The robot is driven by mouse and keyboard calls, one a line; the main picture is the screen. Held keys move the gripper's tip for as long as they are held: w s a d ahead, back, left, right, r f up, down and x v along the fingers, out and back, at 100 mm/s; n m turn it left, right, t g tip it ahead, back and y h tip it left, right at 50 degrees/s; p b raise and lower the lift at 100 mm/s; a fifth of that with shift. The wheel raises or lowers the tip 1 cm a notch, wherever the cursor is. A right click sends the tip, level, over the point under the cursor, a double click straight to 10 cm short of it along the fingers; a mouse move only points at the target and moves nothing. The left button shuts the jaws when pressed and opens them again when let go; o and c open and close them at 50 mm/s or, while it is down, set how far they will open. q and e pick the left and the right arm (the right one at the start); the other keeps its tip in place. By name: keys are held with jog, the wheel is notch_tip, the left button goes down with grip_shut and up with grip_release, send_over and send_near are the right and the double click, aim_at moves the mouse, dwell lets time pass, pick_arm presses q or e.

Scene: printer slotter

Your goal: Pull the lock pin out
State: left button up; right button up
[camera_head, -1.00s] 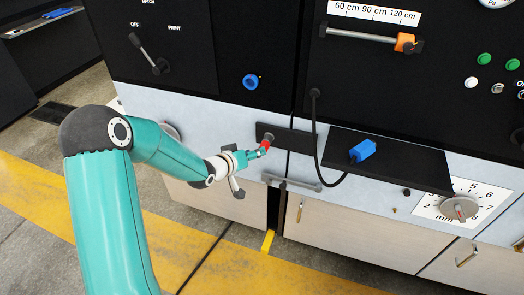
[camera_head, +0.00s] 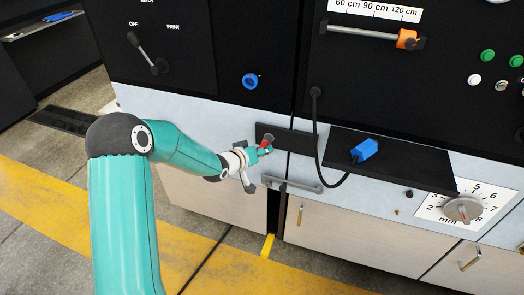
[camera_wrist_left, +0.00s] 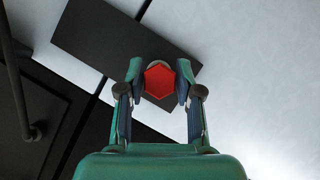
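The lock pin has a red six-sided head (camera_wrist_left: 160,81). It sits at a dark plate (camera_head: 295,140) on the pale front panel, and a grey round part shows just behind the head. In the head view the red head (camera_head: 265,145) is partly covered by my left fingers. My left gripper (camera_wrist_left: 160,86) has one finger on each side of the red head, close against it, and looks shut on it. The pin's shaft is hidden. My right gripper is not in view.
A grey bar handle (camera_head: 291,184) is just below the plate. A black cable (camera_head: 316,140) hangs to the right, near a black shelf (camera_head: 400,162) with a blue plug (camera_head: 364,150). A dial (camera_head: 462,208) is at the far right.

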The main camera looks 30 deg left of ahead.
pick_arm(q)
grip_shut()
jog(key=shift+s, duration=0.15)
jog(key=s+d+b, duration=0.1)
jog(key=s+b, duration=0.2)
jog(key=s, duration=0.3)
jog(key=shift+s+d, duration=0.2)
jog(key=shift+d, duration=0.1)
dwell(0.6)
